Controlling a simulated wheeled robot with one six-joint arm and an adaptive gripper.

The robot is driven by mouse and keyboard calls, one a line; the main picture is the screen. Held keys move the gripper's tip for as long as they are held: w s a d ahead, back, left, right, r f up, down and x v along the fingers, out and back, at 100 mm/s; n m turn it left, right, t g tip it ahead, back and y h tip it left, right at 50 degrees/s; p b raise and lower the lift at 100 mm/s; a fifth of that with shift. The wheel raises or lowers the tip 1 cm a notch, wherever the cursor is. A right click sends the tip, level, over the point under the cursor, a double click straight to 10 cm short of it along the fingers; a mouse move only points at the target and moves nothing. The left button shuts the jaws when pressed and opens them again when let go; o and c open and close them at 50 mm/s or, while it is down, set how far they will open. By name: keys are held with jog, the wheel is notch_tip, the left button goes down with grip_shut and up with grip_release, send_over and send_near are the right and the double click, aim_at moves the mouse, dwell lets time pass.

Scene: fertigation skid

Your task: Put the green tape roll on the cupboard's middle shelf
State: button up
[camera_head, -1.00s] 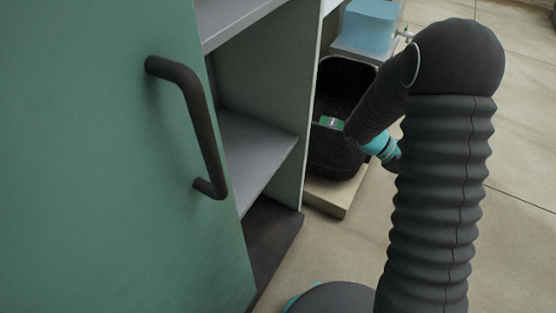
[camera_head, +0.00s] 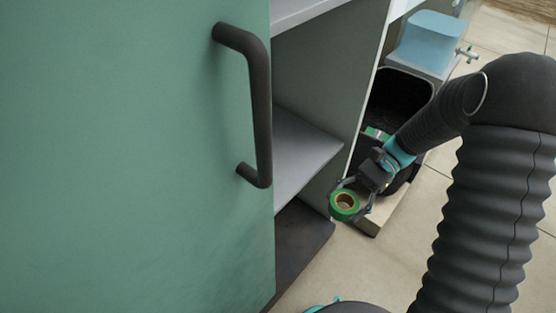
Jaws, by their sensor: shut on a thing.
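The green tape roll (camera_head: 334,206), a green ring with a tan core, is held in my gripper (camera_head: 351,198). My gripper is shut on it, in front of the black bin and just right of the cupboard's side wall. The cupboard stands open, its green door (camera_head: 130,150) with a dark bar handle filling the left of the view. The middle shelf (camera_head: 306,150) is a grey board, and its visible part is bare. The door hides the left part of the shelves. The roll is outside the cupboard.
A black bin (camera_head: 400,92) stands on a pale base beside the cupboard, with a green-and-white item (camera_head: 376,133) at it. A blue tank (camera_head: 431,38) with a tap is behind. The cupboard's side wall edge (camera_head: 366,105) lies between shelf and bin. Floor is clear in front.

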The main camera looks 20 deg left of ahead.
aim_at(283, 155)
jog(key=w+a+r+m+t+y, duration=0.1)
jog(key=a+r+m, duration=0.1)
jog(key=a, duration=0.2)
jog(key=w+a+r+m+t+y, duration=0.2)
jog(key=a, duration=0.2)
jog(key=w+a+r+m+t+y, duration=0.1)
jog(key=a+r+m+y, duration=0.1)
jog(key=a+r, duration=0.1)
jog(key=shift+w+a+t, duration=0.2)
jog(key=shift+a, duration=0.25)
jog(key=shift+w+a+t, duration=0.2)
jog(key=shift+a, duration=0.25)
jog(key=w+a+r+m+t+y, duration=0.2)
jog(key=w+a+r+m+t, duration=0.1)
jog(key=a+r+m+t, duration=0.25)
jog(key=shift+n, duration=0.25)
jog(key=shift+a+f+b, duration=0.15)
jog(key=shift+f+b, duration=0.05)
jog(key=shift+f, duration=1.5)
jog(key=shift+a+f+b, duration=0.2)
jog(key=shift+f+b, duration=0.05)
jog(key=shift+f, duration=1.4)
jog(key=shift+a+f+b, duration=0.15)
jog(key=shift+f+b, duration=0.05)
jog(key=shift+f, duration=1.5)
jog(key=shift+f, duration=0.2)
jog(key=o, duration=1.3)
jog(key=shift+r, duration=0.1)
jog(key=shift+c, duration=0.2)
